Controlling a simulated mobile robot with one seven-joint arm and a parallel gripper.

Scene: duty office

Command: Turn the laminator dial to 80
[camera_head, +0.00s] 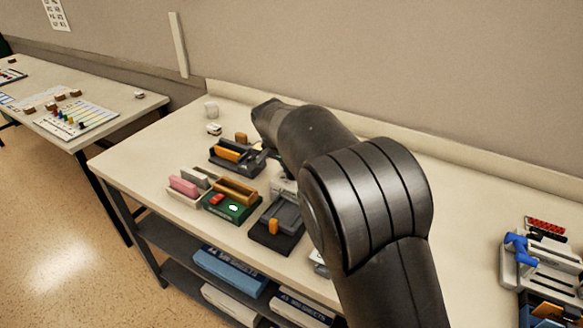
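I cannot pick out a laminator or a numbered dial for certain, and part of the bench is hidden behind my arm. Several small devices stand on the cream bench (150,165). One is a dark device with an orange bar (228,154). Another is a green-based device (238,212) with a red part and a small white round spot. A dark grey device with an orange tab (272,228) stands near the front edge, left of my arm. My arm reaches over the bench from the lower right. My gripper is not visible, and its state does not show.
A pink block (184,186) sits in a pale tray on the left. A white device with a blue lever (519,247) stands far right. A second table (118,91) stands left.

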